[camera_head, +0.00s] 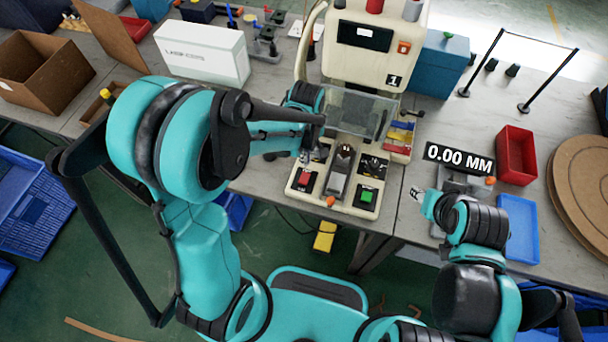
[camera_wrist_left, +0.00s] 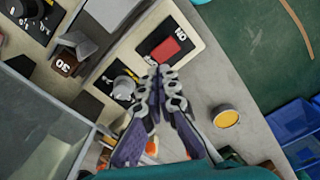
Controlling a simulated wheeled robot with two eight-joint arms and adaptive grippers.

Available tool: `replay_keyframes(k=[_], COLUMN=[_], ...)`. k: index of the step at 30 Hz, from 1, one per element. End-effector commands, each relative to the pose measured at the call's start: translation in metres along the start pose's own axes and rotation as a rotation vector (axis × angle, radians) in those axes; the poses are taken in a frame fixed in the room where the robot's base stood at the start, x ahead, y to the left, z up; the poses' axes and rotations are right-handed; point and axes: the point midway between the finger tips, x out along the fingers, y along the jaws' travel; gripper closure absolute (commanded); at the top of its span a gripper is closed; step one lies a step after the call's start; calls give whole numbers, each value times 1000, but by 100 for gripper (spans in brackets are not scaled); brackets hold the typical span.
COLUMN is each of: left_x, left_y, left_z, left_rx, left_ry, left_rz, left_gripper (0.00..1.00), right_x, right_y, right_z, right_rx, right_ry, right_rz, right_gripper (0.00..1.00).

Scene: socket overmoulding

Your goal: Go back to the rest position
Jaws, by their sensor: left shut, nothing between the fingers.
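My left gripper (camera_wrist_left: 160,75) is shut and empty in the left wrist view, its fingertips together over the front of the machine. My right arm reaches in from the lower right. Its gripper (camera_head: 418,193) is small near the table's front edge, and its fingers are too unclear to read.
The control base carries a red button (camera_head: 304,178) and a green button (camera_head: 366,196). A clear guard (camera_head: 356,112) stands above it. A white box (camera_head: 202,53) is at left. A red bin (camera_head: 515,155) and a blue tray (camera_head: 518,228) lie right of the 0.00 MM display (camera_head: 459,160).

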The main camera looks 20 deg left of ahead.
Motion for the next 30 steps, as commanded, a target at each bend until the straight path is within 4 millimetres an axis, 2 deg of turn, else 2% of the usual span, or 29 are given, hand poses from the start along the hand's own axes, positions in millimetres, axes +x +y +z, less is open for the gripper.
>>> replay_keyframes(k=[11,14,17,24,30], left_x=[-4,-19,-43,-96,-122], left_y=[-2,-8,-19,-56,-88], left_z=[0,-1,-1,3,9], left_rx=[15,74,180,504,757], left_ry=[4,22,60,219,390], left_rz=[9,41,96,231,297], left_gripper=[100,100,100,100,100], right_x=[0,1,2,4,5], right_y=[0,0,0,0,0], right_z=[0,0,1,2,4], right_rx=[0,0,0,0,0], right_ry=[0,0,0,0,0], right_rz=[0,0,0,0,0], right_gripper=[60,60,60,60,60])
